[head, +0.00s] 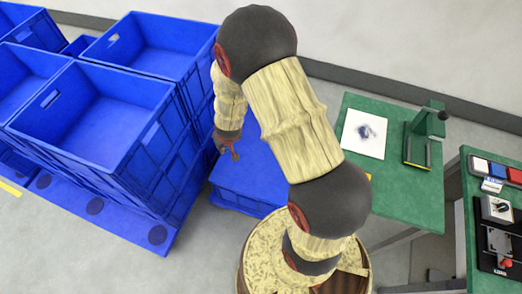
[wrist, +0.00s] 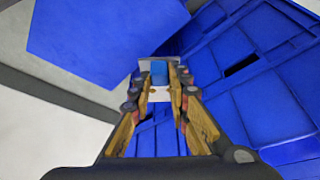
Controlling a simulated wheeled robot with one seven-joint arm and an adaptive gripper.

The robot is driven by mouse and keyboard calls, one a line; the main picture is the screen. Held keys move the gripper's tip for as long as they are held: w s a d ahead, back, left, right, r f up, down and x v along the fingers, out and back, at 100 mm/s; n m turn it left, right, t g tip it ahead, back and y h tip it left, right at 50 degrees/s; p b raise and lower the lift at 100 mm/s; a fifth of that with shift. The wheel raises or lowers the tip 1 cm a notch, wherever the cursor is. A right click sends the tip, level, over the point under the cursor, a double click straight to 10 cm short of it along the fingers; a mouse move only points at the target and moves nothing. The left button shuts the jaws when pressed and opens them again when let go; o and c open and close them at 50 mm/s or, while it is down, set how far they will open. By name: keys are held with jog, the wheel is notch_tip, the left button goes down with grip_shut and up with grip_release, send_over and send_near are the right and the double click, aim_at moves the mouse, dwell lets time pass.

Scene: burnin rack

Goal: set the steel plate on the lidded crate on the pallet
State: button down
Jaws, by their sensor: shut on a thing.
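My gripper (wrist: 161,84) is shut on a small pale grey piece, seen nearly end-on between the fingertips in the wrist view; I take it as the steel plate (wrist: 147,92). A blue patch shows in its middle. In the head view my gripper (head: 231,150) hangs beside the tall crate stack, and the plate cannot be made out there. A flat-topped blue crate (head: 245,180), seemingly lidded, stands low beside and below my gripper, partly hidden by my arm. A flat blue surface (wrist: 100,40) fills the upper left of the wrist view.
Open blue crates (head: 105,115) are stacked on a blue pallet (head: 158,236) at left, their walls close to my gripper. A green bench (head: 415,190) with a white sheet (head: 364,133) and a stand (head: 424,140) is at right. A second green bench (head: 468,190) holds small devices.

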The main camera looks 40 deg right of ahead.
jog(key=s+d+f+m+g+h+b, duration=0.1)
jog(key=s+d+f+m+h+b, duration=0.15)
jog(key=s+f+m, duration=0.6)
jog(key=s+d+f+m+g+h+b, duration=0.1)
jog(key=s+d+f+b, duration=0.15)
jog(key=s+f, duration=0.75)
jog(key=shift+y, duration=0.25)
jog(key=w+d+f+b, duration=0.1)
jog(key=w+d+f, duration=0.1)
jog(key=w+f, duration=0.2)
jog(key=w+d+f+b, duration=0.1)
jog(key=w+d+f, duration=0.1)
jog(key=w+f, duration=0.3)
jog(key=w+d+f+b, duration=0.2)
jog(key=w+f, duration=0.2)
jog(key=w, duration=0.2)
jog(key=shift+w+f, duration=0.2)
jog(key=shift+w, duration=0.2)
jog(key=shift+w+f, duration=0.25)
notch_tip(320, 180, down, 3)
jog(key=shift+w+f+b, duration=0.1)
jog(key=shift+f+b, duration=0.1)
jog(key=shift+b, duration=0.85)
jog(key=shift+r, duration=0.1)
